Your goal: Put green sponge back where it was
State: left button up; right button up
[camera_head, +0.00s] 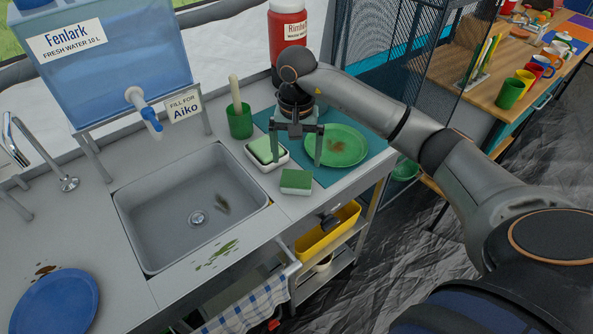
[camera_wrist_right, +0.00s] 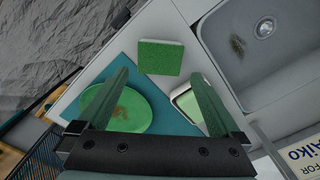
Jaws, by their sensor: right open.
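A green sponge (camera_head: 296,181) lies flat on the grey counter, between the sink's right edge and the blue mat; it also shows in the right wrist view (camera_wrist_right: 160,57). A second green-topped sponge (camera_head: 265,149) sits in a white dish (camera_head: 275,167) just behind and left of it; the dish also shows in the right wrist view (camera_wrist_right: 186,103), partly hidden by a finger. My right gripper (camera_head: 297,160) is open and empty above the counter, its fingers pointing down behind the loose sponge. In the right wrist view the sponge lies just beyond the fingertips. My left gripper is not in view.
A stained green plate (camera_head: 344,146) lies on the blue mat (camera_head: 372,136) at the right. A green cup (camera_head: 240,122) with a brush stands behind the dish. The sink (camera_head: 160,215) is at the left. A red bottle (camera_head: 287,35) stands behind my arm. The counter front is narrow.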

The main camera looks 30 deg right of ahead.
notch_tip(320, 180, up, 4)
dwell(0.6)
